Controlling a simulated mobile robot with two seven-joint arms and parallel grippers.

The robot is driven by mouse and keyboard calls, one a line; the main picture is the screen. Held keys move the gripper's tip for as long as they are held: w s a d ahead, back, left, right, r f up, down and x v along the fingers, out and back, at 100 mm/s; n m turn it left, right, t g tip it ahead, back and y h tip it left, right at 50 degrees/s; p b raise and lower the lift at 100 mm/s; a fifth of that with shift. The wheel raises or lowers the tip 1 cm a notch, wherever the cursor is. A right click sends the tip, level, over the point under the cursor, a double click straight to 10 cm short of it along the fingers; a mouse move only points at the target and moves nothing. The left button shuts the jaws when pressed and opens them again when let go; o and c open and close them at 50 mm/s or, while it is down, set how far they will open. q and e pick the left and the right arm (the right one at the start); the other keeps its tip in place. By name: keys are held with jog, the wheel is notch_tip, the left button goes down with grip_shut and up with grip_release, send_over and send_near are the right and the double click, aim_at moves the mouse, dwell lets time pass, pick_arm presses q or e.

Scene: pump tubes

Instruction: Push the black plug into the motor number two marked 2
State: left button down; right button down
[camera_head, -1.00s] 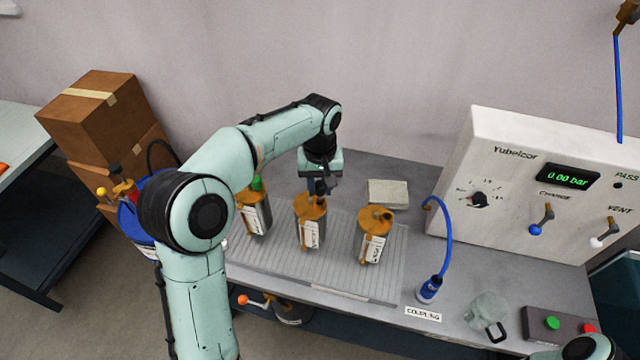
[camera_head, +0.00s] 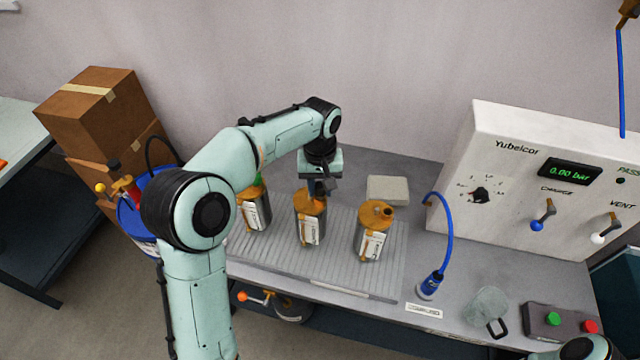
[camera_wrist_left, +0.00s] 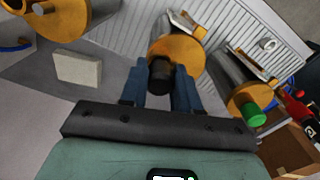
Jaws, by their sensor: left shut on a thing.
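Three metal motors with orange caps stand in a row on the ribbed mat. My left gripper (camera_head: 318,190) is over the middle motor (camera_head: 310,215), shut on the black plug. In the left wrist view, the black plug (camera_wrist_left: 160,76) sits between the two blue fingers (camera_wrist_left: 162,88), at the port on the orange cap (camera_wrist_left: 180,45). How deep the plug sits is hidden. The left motor (camera_head: 254,210) has a green plug (camera_wrist_left: 254,115). The right motor (camera_head: 374,232) has an uncovered port (camera_head: 387,211). The motor numbers are too small to read. My right gripper is out of view.
A pale block (camera_head: 388,190) lies behind the right motor. A blue hose with a coupling (camera_head: 431,286) stands to the right, before the Yubelcor panel (camera_head: 490,150). The ribbed mat (camera_head: 340,270) is clear in front of the motors.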

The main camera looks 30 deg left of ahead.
aim_at(321, 186)
pick_arm(q)
jog(key=shift+s+f, duration=0.1)
jog(key=shift+f, duration=0.65)
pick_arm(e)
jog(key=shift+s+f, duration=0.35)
pick_arm(q)
jog(key=c, duration=0.7)
grip_release()
jog(key=shift+c, duration=0.2)
notch_tip(321, 186, up, 14)
jog(key=p, duration=0.2)
jog(key=shift+f, duration=0.25)
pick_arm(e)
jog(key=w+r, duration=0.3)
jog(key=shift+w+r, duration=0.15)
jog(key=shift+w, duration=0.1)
